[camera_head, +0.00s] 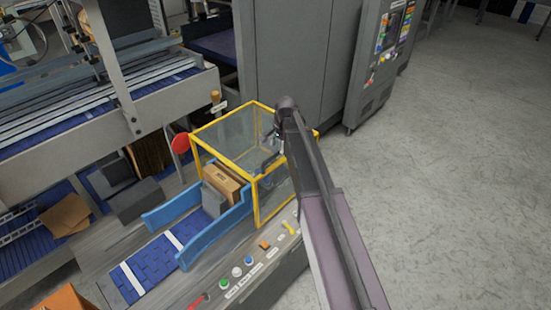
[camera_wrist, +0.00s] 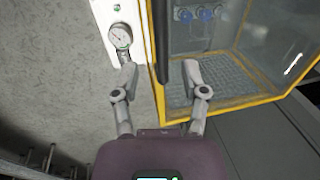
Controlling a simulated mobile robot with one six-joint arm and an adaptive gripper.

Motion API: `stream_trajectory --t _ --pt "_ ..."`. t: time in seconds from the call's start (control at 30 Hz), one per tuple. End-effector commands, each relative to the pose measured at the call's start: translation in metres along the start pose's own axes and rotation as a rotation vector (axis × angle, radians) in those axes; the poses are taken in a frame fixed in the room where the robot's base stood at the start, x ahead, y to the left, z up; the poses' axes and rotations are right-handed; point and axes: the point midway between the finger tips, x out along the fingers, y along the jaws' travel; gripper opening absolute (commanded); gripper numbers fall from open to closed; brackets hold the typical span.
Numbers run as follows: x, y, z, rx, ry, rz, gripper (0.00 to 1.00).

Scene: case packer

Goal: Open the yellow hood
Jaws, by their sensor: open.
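The yellow hood (camera_head: 222,157) is a yellow frame with clear panels, standing closed over the end of the conveyor in the head view. In the wrist view its yellow edge (camera_wrist: 158,100) and clear panel fill the right half. A dark upright bar (camera_wrist: 161,40), which looks like the hood's handle, shows between my fingers. My gripper (camera_wrist: 160,72) is open, one finger on each side of that bar. I cannot tell whether either finger touches it. In the head view my arm hides part of the hood's right side.
A cardboard box (camera_head: 222,182) sits at the hood's entrance between blue guide rails (camera_head: 170,211). A button panel (camera_head: 238,272) lies in front. A grey cabinet (camera_head: 292,60) stands behind; the floor (camera_head: 450,170) at right is clear.

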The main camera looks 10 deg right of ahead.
Motion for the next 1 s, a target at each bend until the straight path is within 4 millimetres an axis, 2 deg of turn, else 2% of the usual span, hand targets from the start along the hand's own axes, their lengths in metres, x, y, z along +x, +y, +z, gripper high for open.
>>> stream_trajectory --t 0.03,0.5,1.0 --pt "0.008 0.001 0.0 0.0 0.0 0.0 0.57" --pt "0.042 0.0 0.0 0.0 0.0 0.0 0.57" --pt "0.048 0.0 0.0 0.0 0.0 0.0 0.57"
